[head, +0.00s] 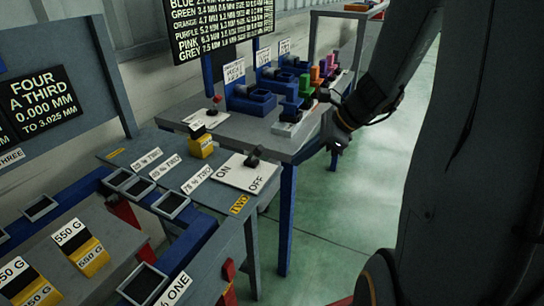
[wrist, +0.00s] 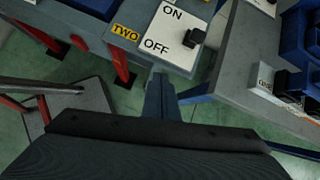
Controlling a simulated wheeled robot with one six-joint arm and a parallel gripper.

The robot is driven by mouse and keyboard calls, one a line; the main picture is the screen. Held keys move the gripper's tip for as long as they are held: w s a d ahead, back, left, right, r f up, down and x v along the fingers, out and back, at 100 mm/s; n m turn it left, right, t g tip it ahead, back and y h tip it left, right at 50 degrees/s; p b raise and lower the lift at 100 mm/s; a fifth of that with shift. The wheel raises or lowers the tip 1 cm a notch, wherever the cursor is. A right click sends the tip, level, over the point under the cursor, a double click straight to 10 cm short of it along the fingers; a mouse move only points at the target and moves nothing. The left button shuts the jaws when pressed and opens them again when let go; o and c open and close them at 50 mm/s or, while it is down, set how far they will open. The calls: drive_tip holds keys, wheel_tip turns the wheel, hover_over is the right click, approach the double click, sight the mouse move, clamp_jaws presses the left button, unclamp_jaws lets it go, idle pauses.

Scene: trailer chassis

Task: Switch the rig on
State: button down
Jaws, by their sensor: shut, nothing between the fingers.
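The switch is a white plate (head: 236,174) marked ON and OFF on the grey bench marked TWO. Its black lever (head: 254,157) sits on the plate's far side, midway between the two words as far as I can tell. The plate also shows in the wrist view (wrist: 168,40), with the lever (wrist: 194,37) at its right edge. My gripper (head: 338,147) is right of the switch in the head view, over the green floor and apart from it. In the wrist view my gripper (wrist: 160,78) is shut and empty, its tips just below the OFF edge.
A yellow block (head: 200,146) stands behind the plate. A second grey table (head: 228,128) with a red-knobbed lever (head: 214,106), blue fixtures and coloured blocks stands at the back. Yellow 550 G weights (head: 85,255) lie at front left. Green floor (head: 330,230) is open on the right.

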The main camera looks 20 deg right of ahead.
sight(257, 155)
drive_tip(key=w+d+m+t, duration=0.1)
drive_tip(key=w+d+m, duration=0.2)
drive_tip(key=shift+r+t, duration=0.4)
drive_tip(key=shift+f, duration=0.1)
drive_tip(key=w+a+f, duration=0.1)
drive_tip(key=w+a, duration=0.1)
drive_tip(key=w+a+f+p, duration=0.1)
drive_tip(key=w+a+f, duration=0.3)
drive_tip(key=a, duration=0.1)
drive_tip(key=shift+w+f+p, duration=0.15)
drive_tip(key=shift+w+p, duration=0.15)
drive_tip(key=shift+w, duration=0.05)
drive_tip(key=shift+w+a, duration=0.15)
drive_tip(key=shift+w, duration=0.15)
drive_tip(key=shift+r+p, duration=0.25)
drive_tip(key=shift+p, duration=0.05)
